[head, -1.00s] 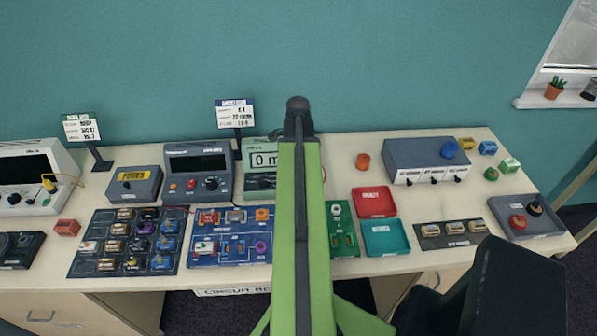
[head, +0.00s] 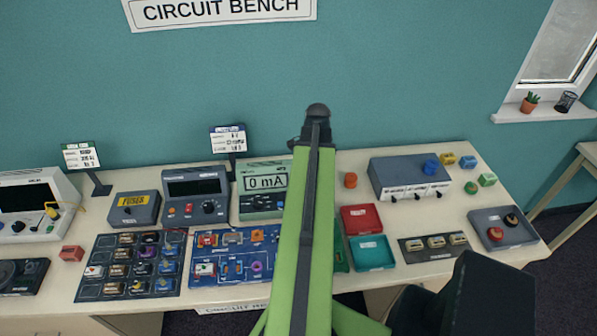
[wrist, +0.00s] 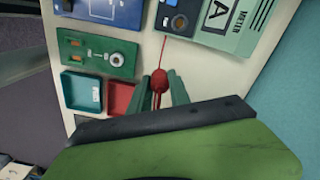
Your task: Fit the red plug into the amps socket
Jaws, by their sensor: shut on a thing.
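In the wrist view my gripper (wrist: 161,76) is shut on the red plug (wrist: 159,84), which has a thin red lead running up toward the meter. The green meter (wrist: 238,28) is at the upper right, marked with a large A. Its dark blue-grey front part (wrist: 175,8) carries a round dark feature; I cannot tell whether that is the amps socket. The plug is apart from the meter, over the bare bench. In the head view the meter (head: 263,186) reads 0 mA, left of my arm. My arm hides the gripper and plug there.
A red tray (head: 345,220) and a teal tray (head: 357,264) lie right of my arm. A green board (wrist: 72,38) is beside them in the wrist view. A blue circuit board (head: 210,283) lies below the meter. A grey power box (head: 382,187) stands further right.

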